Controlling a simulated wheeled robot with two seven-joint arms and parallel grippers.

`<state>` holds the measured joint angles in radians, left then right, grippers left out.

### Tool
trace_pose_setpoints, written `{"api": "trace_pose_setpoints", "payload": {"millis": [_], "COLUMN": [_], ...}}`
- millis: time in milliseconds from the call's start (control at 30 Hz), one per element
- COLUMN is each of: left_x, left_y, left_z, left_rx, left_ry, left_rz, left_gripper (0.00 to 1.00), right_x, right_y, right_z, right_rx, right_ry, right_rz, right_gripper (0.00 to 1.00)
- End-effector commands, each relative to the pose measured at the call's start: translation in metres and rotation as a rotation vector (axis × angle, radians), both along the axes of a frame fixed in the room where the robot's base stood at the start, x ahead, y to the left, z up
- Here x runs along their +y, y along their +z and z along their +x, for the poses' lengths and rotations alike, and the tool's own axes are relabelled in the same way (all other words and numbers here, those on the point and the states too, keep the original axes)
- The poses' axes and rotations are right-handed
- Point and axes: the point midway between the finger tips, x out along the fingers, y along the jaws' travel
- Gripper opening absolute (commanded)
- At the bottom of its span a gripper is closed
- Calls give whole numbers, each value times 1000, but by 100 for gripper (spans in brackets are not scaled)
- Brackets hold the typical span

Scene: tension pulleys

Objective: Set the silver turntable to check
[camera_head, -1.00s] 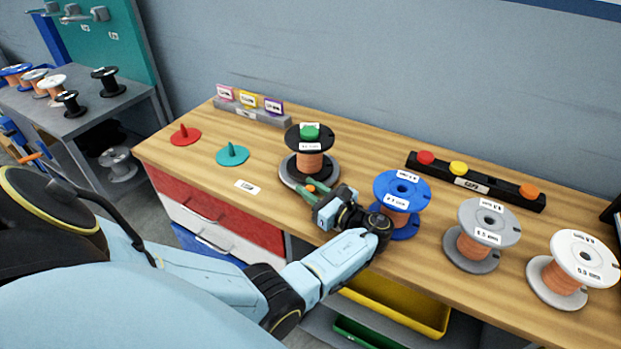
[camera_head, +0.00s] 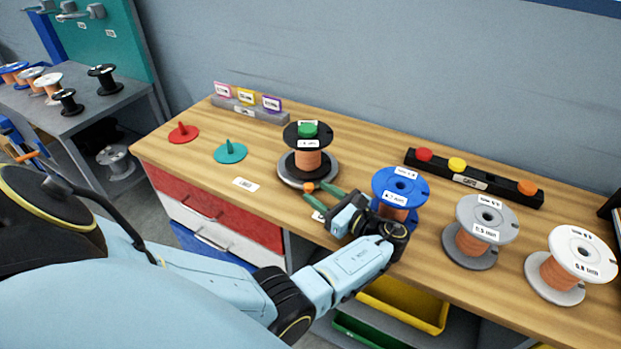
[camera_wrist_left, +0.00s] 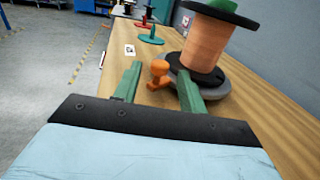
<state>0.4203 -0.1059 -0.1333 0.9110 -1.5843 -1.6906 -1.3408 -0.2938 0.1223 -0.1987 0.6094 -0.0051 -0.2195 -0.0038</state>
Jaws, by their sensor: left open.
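The silver turntable (camera_head: 288,179) sits on the wooden bench and carries a black-flanged spool (camera_head: 308,160) of copper wire with a green cap (camera_head: 309,130) on top. An orange knob (camera_head: 309,187) sticks out from the turntable's front side; it also shows in the left wrist view (camera_wrist_left: 159,70). My left gripper (camera_head: 325,197) is open, its green fingers pointing at the turntable. In the left wrist view the fingers (camera_wrist_left: 158,80) lie to either side of the orange knob, and I see no clear contact. Any setting marks on the turntable are unreadable. My right gripper is out of view.
A blue spool (camera_head: 400,186) stands close to the right of my left gripper, then a grey spool (camera_head: 480,230) and a white one (camera_head: 570,262). A black holder with coloured caps (camera_head: 475,180) lies behind. Red (camera_head: 184,133) and teal (camera_head: 230,151) spindle discs stand left.

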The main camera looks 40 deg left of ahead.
Motion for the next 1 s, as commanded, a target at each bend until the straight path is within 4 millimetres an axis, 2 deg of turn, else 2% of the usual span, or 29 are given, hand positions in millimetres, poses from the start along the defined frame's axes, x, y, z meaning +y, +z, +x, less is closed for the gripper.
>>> {"api": "trace_pose_setpoints", "payload": {"millis": [33, 200, 400, 567, 800, 1000], "left_x": [-14, -52, -81, -90, -91, -91], "left_y": [0, -1, -1, 0, 0, 0], "left_z": [0, -2, -4, -5, -5, -5], "left_rx": [0, 1, 0, 1, 0, 1], "left_ry": [-3, -3, -1, 0, 0, 0], "left_rz": [-2, -1, 0, 1, 1, 0], "left_gripper": [42, 42, 42, 42, 42, 17], "right_x": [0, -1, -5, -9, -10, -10], "right_y": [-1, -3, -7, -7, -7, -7], "right_z": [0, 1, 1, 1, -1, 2], "right_rx": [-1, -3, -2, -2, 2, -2], "right_ry": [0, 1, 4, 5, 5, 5], "right_rz": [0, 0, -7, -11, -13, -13], "right_gripper": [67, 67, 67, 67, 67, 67]}}
